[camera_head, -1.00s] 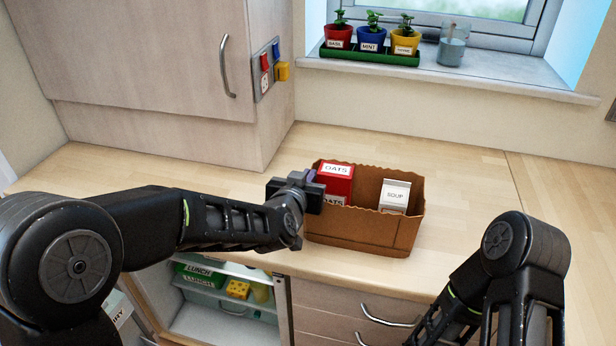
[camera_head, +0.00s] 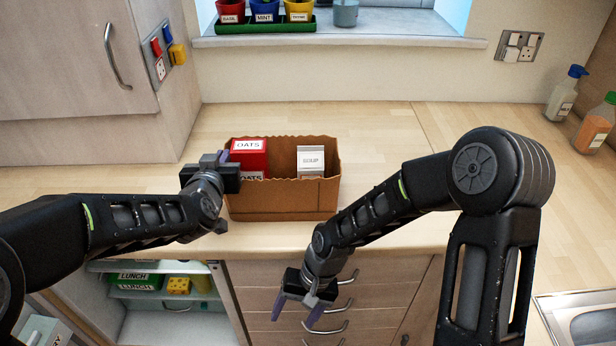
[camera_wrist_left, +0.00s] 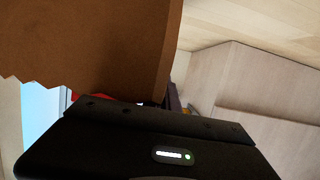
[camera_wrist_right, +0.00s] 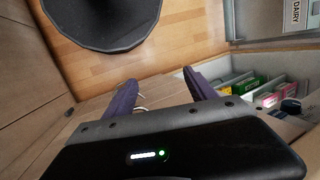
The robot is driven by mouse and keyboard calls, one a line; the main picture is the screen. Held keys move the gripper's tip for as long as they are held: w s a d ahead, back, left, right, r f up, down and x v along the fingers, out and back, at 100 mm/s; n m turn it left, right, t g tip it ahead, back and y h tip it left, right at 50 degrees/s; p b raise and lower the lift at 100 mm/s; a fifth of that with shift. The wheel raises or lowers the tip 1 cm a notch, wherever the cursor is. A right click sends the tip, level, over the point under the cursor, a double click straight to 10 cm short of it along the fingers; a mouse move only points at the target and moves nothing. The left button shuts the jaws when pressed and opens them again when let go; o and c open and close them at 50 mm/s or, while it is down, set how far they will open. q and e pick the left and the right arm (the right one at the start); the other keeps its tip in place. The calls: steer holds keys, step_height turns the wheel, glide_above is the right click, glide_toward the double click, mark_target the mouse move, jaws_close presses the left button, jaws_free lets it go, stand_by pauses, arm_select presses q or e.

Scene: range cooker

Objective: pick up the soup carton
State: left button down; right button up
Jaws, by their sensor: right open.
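The soup carton (camera_head: 311,161), white with a grey top, stands upright in the right part of a brown cardboard box (camera_head: 283,201) on the worktop. Its lower part is hidden by the box's front wall. My left gripper (camera_head: 223,160) is at the box's left end, beside the red oats carton; its fingers are mostly hidden. In the left wrist view the box wall (camera_wrist_left: 100,40) is close and the fingers are barely visible. My right gripper (camera_head: 294,314) is open and empty, pointing down in front of the drawers, below and apart from the box. Its spread fingers show in the right wrist view (camera_wrist_right: 162,92).
Red oats cartons (camera_head: 249,157) fill the box's left part. An open fridge compartment (camera_head: 160,310) is below the worktop at left. Drawer handles (camera_head: 325,327) stick out near my right gripper. The worktop (camera_head: 385,135) right of the box is clear. Bottles (camera_head: 595,125) stand far right.

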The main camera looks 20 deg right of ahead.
steer(key=w+d+r+h, duration=0.1)
steer(key=w+d+r, duration=0.2)
steer(key=r, duration=0.9)
step_height(320, 180, up, 24)
steer(key=t+h, duration=0.4)
steer(key=t, duration=0.1)
glide_above(312, 153)
steer(key=s, duration=0.4)
steer(key=shift+w+a+r+n, duration=0.2)
steer(key=shift+w+a+n, duration=0.1)
steer(key=shift+a, duration=0.15)
steer(key=shift+f, duration=0.1)
steer(key=x, duration=0.6)
steer(key=shift+w+d+f, duration=0.1)
steer(key=shift+w+f, duration=0.1)
steer(key=shift+f, duration=0.05)
